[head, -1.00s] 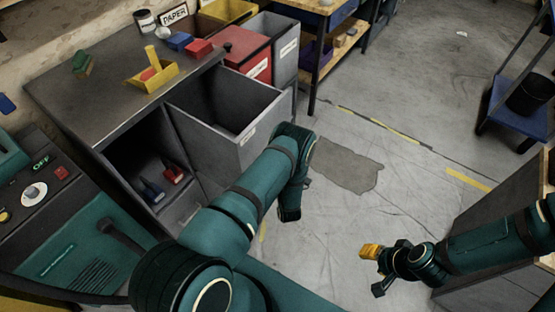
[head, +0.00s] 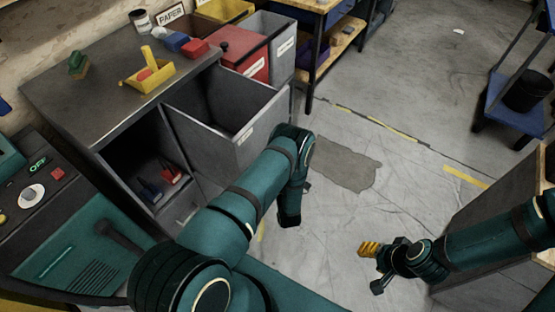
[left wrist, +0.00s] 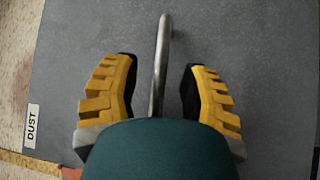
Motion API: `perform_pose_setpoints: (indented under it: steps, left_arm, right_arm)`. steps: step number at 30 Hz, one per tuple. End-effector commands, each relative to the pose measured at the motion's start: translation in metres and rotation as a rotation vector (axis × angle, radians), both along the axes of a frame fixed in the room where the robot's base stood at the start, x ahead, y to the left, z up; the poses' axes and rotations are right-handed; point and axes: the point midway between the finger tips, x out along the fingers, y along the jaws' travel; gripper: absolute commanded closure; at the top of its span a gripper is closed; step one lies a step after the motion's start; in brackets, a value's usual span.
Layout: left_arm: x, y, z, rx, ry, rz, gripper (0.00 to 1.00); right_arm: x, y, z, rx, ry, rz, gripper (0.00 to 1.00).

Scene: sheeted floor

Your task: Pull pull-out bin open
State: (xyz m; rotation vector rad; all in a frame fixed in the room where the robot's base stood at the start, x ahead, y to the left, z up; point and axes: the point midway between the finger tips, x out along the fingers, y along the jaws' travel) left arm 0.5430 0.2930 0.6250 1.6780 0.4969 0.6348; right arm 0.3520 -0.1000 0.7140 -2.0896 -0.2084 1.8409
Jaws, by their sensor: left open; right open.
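The grey pull-out bin (head: 185,138) stands far out from the dark cabinet, and its empty inside shows in the head view. Its front panel fills most of the left wrist view (left wrist: 240,40), with a "DUST" label at the left edge. A metal bar handle (left wrist: 162,65) runs upright in that view. My left gripper (left wrist: 157,88) is open, one yellow finger on each side of the handle, with visible gaps. In the head view my left arm hides these fingers. My right gripper (head: 368,268) is open and empty above the floor, away from the bin.
The cabinet (head: 90,85) has a yellow scoop (head: 148,76) and small blocks on top. Red (head: 255,62) and grey (head: 283,45) bins stand behind the pull-out bin. A teal machine (head: 80,235) is at left. The middle floor is clear; a wooden-edged unit stands at right.

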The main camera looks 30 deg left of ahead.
Motion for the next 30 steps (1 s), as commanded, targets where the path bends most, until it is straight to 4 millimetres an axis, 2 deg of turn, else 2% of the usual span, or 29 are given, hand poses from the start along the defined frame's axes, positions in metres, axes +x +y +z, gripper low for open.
perform_pose_setpoints:
  steps: [6,12,18,30]
  left_arm:
    - [-0.035,-0.032,-0.007,-0.002,0.002,-0.006,0.57]
    - [-0.059,-0.054,-0.011,0.0,0.0,-0.008,0.57]
    - [-0.071,-0.062,-0.013,0.0,-0.002,-0.005,0.57]
    - [-0.072,-0.062,-0.013,0.0,-0.003,-0.003,0.57]
  right_arm:
    - [0.0,0.0,0.0,0.0,0.0,0.0,0.53]
    - [0.0,0.0,0.0,0.0,0.0,0.0,0.53]
    - [0.0,0.0,0.0,0.0,0.0,0.0,0.53]
    - [0.0,0.0,0.0,0.0,0.0,0.0,0.53]
